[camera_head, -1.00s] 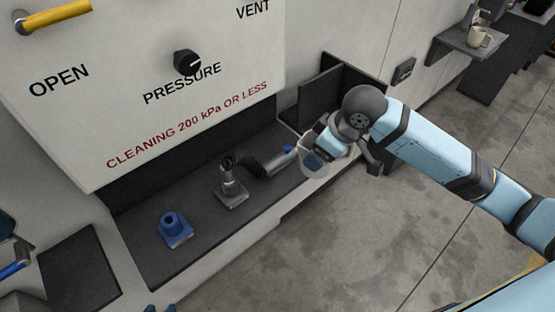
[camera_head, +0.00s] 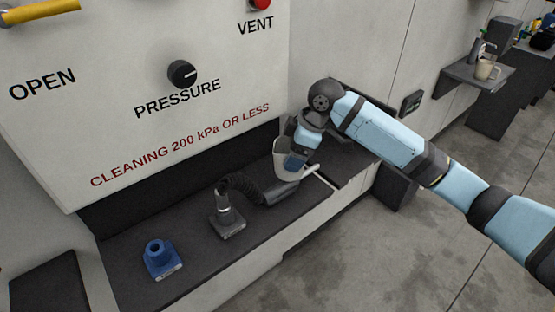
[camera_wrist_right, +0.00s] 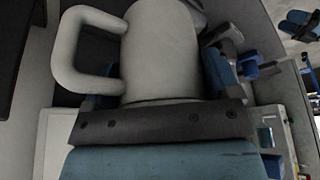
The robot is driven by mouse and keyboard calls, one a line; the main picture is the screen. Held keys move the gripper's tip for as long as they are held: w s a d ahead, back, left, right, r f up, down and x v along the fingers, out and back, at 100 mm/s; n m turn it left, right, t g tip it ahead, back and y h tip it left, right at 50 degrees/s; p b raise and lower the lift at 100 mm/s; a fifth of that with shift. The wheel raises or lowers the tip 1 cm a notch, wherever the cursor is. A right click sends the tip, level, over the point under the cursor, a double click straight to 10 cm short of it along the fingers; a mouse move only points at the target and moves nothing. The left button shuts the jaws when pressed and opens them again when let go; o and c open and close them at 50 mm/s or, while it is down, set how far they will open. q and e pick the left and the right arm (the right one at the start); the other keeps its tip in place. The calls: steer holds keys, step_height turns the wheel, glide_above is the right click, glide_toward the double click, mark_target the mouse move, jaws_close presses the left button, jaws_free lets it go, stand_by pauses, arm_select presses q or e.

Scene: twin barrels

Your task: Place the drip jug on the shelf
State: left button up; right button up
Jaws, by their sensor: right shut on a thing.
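The drip jug (camera_head: 283,161) is a pale grey-white jug in my right gripper (camera_head: 296,162), over the far end of the dark shelf (camera_head: 195,250) below the panel. I cannot tell whether its base touches the shelf. In the right wrist view the jug (camera_wrist_right: 160,50) fills the upper middle, with its loop handle (camera_wrist_right: 62,55) to the left. My right gripper is shut on it, and the jug hides part of the fingers. My left gripper is not in view.
A black hose with a grey base (camera_head: 229,222) lies on the dark shelf near the jug. A blue fitting (camera_head: 160,259) stands nearer.

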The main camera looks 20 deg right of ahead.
mark_target(278, 148)
steer(key=w+a+f, duration=0.1)
steer(key=w+a, duration=0.1)
steer(key=w, duration=0.3)
steer(key=shift+w, duration=0.35)
steer(key=shift+f, duration=0.9)
step_height(278, 148, down, 4)
steer(key=shift+r, duration=0.1)
steer(key=shift+w+f, duration=0.15)
steer(key=shift+f, duration=0.05)
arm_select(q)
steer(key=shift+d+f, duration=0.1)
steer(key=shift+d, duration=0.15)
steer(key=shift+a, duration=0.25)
arm_select(e)
steer(key=o, duration=0.8)
steer(key=shift+f, duration=0.15)
steer(key=shift+o, duration=0.2)
